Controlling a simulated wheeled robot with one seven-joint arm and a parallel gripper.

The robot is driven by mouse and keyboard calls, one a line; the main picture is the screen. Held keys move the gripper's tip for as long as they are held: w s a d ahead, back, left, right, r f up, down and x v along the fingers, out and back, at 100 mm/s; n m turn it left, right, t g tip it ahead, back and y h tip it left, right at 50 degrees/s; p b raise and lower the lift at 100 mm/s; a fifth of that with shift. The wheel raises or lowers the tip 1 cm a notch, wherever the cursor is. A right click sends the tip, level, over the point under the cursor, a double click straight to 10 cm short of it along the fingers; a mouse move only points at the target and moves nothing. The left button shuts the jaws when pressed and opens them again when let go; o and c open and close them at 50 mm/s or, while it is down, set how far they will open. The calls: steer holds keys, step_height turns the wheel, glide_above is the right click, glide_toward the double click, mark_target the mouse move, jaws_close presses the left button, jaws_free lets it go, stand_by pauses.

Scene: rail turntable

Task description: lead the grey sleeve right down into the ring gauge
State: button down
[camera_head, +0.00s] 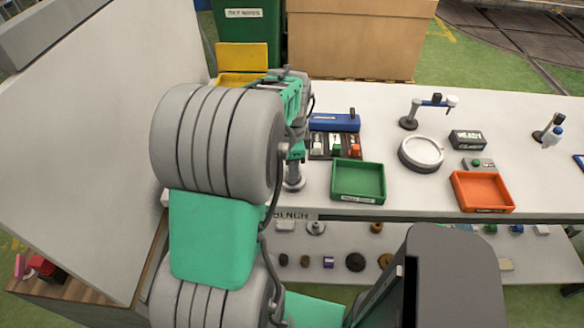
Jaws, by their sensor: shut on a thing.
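My gripper (296,152) points down over the white bench, mostly hidden behind my own grey and green arm. Its fingertips are too small and covered to make out clearly. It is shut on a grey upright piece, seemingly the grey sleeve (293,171). Just below is a round grey metal piece (294,184) on the bench top, which may be the ring gauge. The sleeve appears over it or touching it; I cannot tell whether it is inside, or how deep.
To the right stand a rack of small blocks (334,146), a blue case (334,122), a green tray (358,182), a round white dish (421,153) and an orange tray (481,191). A large pale panel (100,130) stands left. A lower shelf (400,262) holds several small parts.

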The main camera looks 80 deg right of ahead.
steer(key=shift+f+b, duration=0.3)
steer(key=shift+f, duration=0.35)
stand_by(0.9)
steer(key=c, duration=0.8)
jaws_free()
steer(key=shift+f, duration=0.1)
